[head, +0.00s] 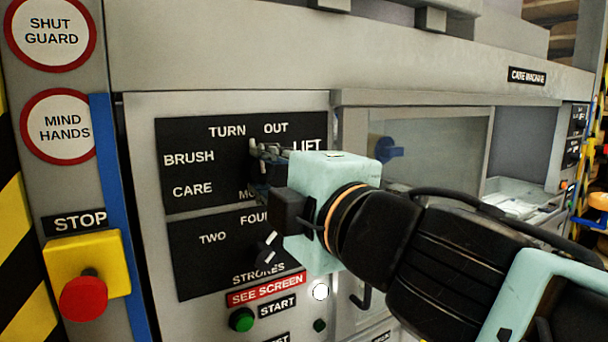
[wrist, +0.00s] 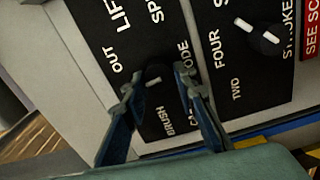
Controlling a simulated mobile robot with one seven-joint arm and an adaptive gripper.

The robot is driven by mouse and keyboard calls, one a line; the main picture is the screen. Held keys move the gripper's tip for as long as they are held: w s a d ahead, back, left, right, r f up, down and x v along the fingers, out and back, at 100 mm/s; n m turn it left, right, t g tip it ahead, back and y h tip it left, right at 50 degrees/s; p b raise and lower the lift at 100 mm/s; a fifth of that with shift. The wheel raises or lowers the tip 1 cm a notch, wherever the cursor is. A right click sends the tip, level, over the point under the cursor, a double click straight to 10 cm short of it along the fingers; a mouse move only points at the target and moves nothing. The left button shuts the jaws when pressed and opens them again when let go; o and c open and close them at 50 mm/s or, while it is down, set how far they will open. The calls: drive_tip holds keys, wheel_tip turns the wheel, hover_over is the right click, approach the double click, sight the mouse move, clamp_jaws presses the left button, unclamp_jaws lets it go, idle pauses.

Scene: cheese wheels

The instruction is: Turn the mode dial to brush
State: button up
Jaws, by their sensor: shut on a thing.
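The mode dial is a dark knob with a white pointer mark, seen in the wrist view (wrist: 154,77) between my fingertips. The pointer slants toward the side of my left finger in that view, but I cannot tell exactly which word it meets. Words around it include OUT, LIFT, BRUSH and CARE; the word BRUSH (wrist: 167,121) lies below the dial there. In the head view my gripper (head: 264,158) is at the upper black panel (head: 180,205), its fingers hiding the dial and part of the lettering. My gripper is shut on the dial.
Just below is the strokes dial (head: 267,248), marked TWO and FOUR, close to my gripper. A green start button (head: 242,319) sits lower. A red stop button (head: 84,297) on a yellow box is at left. A glazed window (head: 440,150) is at right.

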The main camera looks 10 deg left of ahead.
drive_tip(key=n, duration=0.6)
drive_tip(key=shift+f+b, duration=0.1)
drive_tip(key=shift+b, duration=0.3)
drive_tip(key=n+b, duration=0.1)
drive_tip(key=n, duration=0.5)
idle(0.3)
drive_tip(key=o, duration=1.1)
drive_tip(key=shift+v, duration=6)
drive_tip(key=shift+w+d, duration=0.1)
drive_tip(key=shift+d, duration=0.05)
